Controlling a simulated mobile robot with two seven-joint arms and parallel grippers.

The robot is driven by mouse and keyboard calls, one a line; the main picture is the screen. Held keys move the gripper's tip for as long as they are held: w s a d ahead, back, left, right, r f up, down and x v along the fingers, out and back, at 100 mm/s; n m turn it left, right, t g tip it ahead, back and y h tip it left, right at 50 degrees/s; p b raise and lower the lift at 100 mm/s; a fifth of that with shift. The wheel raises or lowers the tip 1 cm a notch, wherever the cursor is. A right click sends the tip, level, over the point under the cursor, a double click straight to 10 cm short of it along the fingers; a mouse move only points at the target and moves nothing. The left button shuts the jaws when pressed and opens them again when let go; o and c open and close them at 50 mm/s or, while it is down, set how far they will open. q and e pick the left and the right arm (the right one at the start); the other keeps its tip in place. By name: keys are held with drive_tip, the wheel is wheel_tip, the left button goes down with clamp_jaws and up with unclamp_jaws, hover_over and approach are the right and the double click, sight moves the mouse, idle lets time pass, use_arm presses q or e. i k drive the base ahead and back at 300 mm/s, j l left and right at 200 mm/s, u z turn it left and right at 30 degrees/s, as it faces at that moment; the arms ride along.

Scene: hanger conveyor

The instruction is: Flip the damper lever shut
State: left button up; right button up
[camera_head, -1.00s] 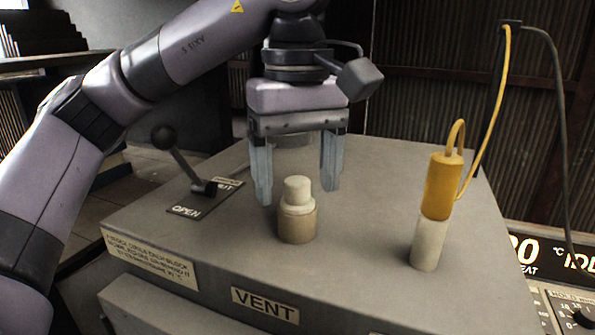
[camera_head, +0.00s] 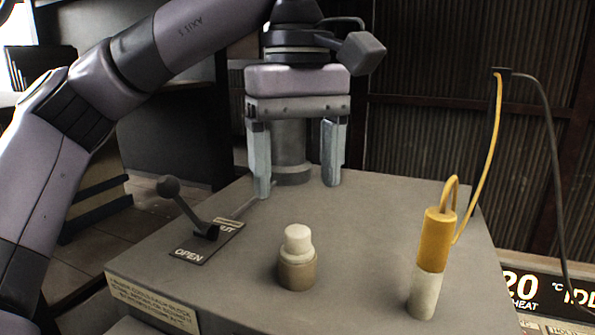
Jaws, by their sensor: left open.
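The damper lever (camera_head: 186,206) is a dark rod with a black ball knob, on a plate (camera_head: 205,243) on top of the grey box. It tilts left, with the knob on the OPEN side of the plate. The other label is partly hidden by the lever's base. My left gripper (camera_head: 297,185) hangs fingers down over the back of the box, right of and apart from the lever. Its two fingers are spread, and neither touches the lever. A grey cylinder (camera_head: 291,155) shows between the fingers; I cannot tell if it stands between or behind them. My right gripper is not in view.
A cream-topped tan peg (camera_head: 297,258) stands mid-box in front of the gripper. A yellow-and-white plug with a cable (camera_head: 433,245) stands at the right. A thin rod (camera_head: 252,202) runs back from the lever plate. A display panel (camera_head: 540,290) is at the lower right.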

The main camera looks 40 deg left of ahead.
sight(167, 187)
drive_tip(key=k, duration=1)
